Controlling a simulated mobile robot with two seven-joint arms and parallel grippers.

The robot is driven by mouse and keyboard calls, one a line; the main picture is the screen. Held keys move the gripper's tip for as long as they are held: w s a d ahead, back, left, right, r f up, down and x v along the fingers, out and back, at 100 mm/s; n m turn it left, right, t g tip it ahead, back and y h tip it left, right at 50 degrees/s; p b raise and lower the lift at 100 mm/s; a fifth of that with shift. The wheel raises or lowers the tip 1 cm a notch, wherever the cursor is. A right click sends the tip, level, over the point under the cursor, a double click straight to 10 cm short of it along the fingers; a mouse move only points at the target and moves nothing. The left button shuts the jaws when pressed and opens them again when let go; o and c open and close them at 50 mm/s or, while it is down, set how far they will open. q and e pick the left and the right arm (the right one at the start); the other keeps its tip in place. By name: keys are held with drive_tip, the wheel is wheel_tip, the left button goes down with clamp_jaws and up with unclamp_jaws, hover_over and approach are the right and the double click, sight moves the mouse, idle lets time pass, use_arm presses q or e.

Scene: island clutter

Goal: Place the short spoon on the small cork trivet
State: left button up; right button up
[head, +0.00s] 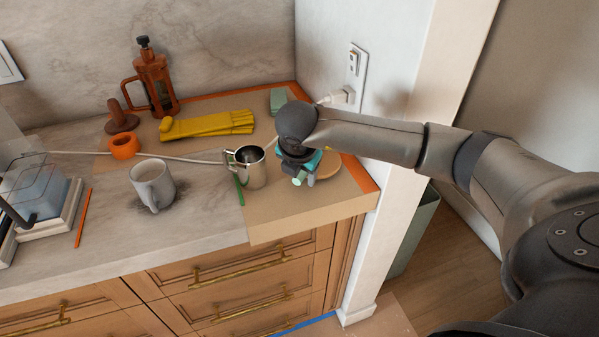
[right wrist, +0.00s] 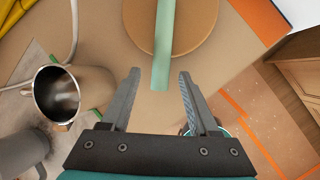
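The round tan cork trivet (right wrist: 193,30) lies on the brown counter board; in the head view a part of it (head: 328,165) shows beside my right gripper. A pale green stick-like piece (right wrist: 163,45), seemingly the short spoon's handle, lies across or over the trivet, and its near end sticks out past the trivet's edge. Its far end is cut off by the frame. My right gripper (right wrist: 159,72) is open, with the handle's near end between its fingertips and a gap on each side. In the head view the handle end (head: 300,176) shows below the gripper. My left gripper is not in view.
A metal mug (head: 247,168) stands just left of my right gripper, with a grey mug (head: 153,185) farther left. Yellow gloves (head: 207,125), an orange ring (head: 124,147) and a brown French press (head: 154,82) are behind. The wall is close on the right.

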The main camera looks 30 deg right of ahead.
drive_tip(key=shift+r, duration=0.2)
drive_tip(key=p+v, duration=0.1)
drive_tip(key=v, duration=1.1)
drive_tip(key=shift+a+f, duration=0.1)
drive_tip(key=shift+f, duration=0.05)
idle(1.2)
